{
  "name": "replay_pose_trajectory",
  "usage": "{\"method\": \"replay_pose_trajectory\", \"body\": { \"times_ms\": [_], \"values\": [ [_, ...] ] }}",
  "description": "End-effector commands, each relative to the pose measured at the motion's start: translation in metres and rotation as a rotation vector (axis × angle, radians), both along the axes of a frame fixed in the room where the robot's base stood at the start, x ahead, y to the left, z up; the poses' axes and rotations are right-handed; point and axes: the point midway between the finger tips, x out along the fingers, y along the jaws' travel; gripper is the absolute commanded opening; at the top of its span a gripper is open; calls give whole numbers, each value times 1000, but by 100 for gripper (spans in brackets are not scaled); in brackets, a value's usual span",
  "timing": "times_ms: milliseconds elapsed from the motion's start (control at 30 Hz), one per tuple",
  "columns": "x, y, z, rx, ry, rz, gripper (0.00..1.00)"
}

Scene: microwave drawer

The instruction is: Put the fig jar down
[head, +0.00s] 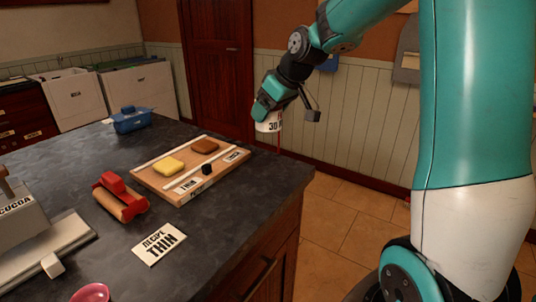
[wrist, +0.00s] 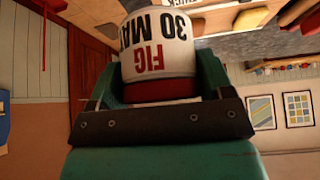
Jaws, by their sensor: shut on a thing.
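A wooden board (head: 167,187) holds a yellow block (head: 167,166), a brown block (head: 205,146) and labels. Bare counter lies behind the board.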

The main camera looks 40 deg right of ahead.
Motion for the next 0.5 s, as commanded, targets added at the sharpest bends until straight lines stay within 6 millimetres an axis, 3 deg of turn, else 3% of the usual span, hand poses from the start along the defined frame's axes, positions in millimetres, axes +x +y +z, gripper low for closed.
{"method": "replay_pose_trajectory", "body": {
  "times_ms": [33, 200, 500],
  "values": [
    [-1, 0, -16, 2, 6, 0, 45],
    [-1, 0, -56, 2, 4, -1, 45],
    [0, 2, -88, 1, 2, 3, 45]
  ]
}}
